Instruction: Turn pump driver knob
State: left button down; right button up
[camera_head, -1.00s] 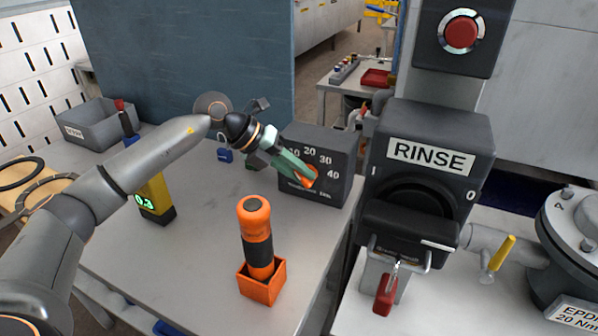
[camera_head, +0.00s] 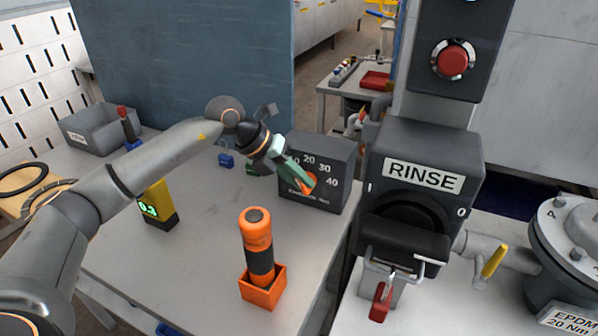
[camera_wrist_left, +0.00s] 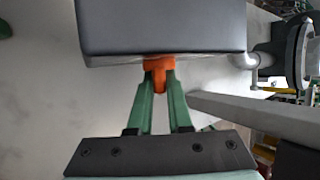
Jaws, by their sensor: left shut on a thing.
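The pump driver box (camera_head: 342,163) is dark grey with a dial marked up to 40 and stands on the table. An orange knob (camera_head: 311,181) sits on its front face. My left gripper (camera_head: 304,184) has green fingers that reach the knob from the left. In the left wrist view the fingers (camera_wrist_left: 160,86) are closed on the orange knob (camera_wrist_left: 158,65), which sticks out of the grey box (camera_wrist_left: 160,25). The knob's pointer and much of the dial's lower part are hidden by the fingers. My right gripper is not in view.
An orange and black cylindrical tool (camera_head: 257,246) stands upright in an orange holder (camera_head: 263,290) in front of the box. The dark RINSE unit (camera_head: 424,180), with a red padlock (camera_head: 380,302), stands close to the right. A yellow device (camera_head: 157,206) is at the left.

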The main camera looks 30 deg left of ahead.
pick_arm(q)
jog(key=shift+d+r+y+p, duration=0.15)
jog(key=shift+r+y+p, duration=0.3)
jog(key=shift+y+p, duration=0.35)
jog(key=shift+d+f+m+y+p, duration=0.15)
jog(key=shift+m+y+p, duration=0.25)
jog(key=shift+y+p, duration=0.25)
jog(key=shift+d+g+y, duration=0.1)
jog(key=shift+g+y, duration=0.2)
jog(key=shift+y, duration=0.65)
jog(key=shift+f+m+y, duration=0.1)
jog(key=shift+m+y, duration=0.2)
jog(key=shift+y, duration=0.3)
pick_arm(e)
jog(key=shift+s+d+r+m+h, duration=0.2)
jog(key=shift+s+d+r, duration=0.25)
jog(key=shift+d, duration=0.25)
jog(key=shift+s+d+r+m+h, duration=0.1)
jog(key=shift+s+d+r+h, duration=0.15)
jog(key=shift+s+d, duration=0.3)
pick_arm(q)
jog(key=shift+w, duration=0.1)
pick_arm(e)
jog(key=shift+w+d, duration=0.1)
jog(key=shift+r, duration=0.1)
pick_arm(q)
jog(key=c, duration=0.8)
grip_release()
jog(key=shift+c, duration=0.2)
